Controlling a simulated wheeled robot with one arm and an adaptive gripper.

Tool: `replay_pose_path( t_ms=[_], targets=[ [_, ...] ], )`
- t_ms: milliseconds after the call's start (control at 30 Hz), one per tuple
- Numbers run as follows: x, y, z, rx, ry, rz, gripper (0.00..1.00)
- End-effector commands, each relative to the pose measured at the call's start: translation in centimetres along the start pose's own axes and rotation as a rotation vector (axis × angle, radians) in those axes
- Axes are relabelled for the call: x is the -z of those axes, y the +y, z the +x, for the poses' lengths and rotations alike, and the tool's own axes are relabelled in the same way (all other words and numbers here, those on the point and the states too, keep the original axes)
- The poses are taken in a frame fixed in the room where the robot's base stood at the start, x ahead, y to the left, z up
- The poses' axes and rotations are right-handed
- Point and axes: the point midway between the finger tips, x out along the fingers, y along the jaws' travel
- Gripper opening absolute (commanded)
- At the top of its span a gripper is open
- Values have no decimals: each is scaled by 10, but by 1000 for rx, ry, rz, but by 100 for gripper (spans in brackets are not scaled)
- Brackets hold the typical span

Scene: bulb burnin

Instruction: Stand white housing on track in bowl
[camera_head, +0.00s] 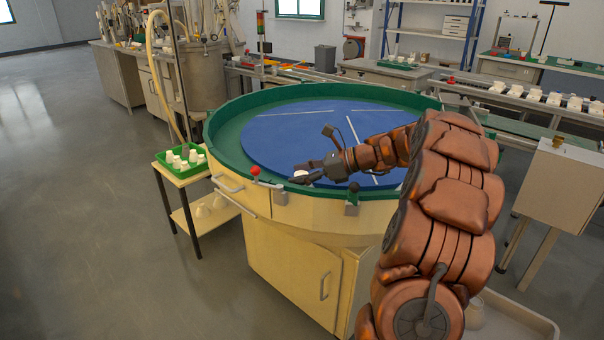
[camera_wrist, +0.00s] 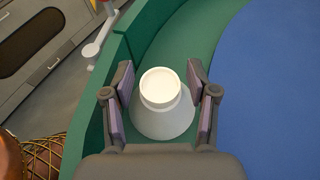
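The white housing (camera_wrist: 162,118) is a flared cup with a narrow round collar towards the wrist camera and a wider skirt beyond it. It appears to stand upright, wide end down, on the green track (camera_wrist: 203,38) of the bowl. In the head view a small part of the housing (camera_head: 300,173) shows at the bowl's near-left rim, mostly hidden by my gripper (camera_head: 309,174). In the wrist view my gripper (camera_wrist: 160,88) is open, with one finger on each side of the housing and narrow gaps between. The bowl (camera_head: 222,135) has a green wall around a blue disc (camera_head: 290,130).
A green tray (camera_head: 166,164) of white parts stands on a side table at left. The blue disc is clear apart from thin pale strips. A conveyor (camera_head: 540,105) carries white parts behind right.

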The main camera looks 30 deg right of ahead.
Motion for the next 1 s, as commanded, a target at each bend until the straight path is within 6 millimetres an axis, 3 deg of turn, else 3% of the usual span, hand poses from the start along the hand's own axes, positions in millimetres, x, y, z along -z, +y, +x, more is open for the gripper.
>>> replay_pose_path(
  t_ms=[433, 1000],
  targets=[
    [-3, -1, -8, 3, 0, -1, 62],
    [-4, -1, -106, 3, 0, -2, 62]
  ],
)
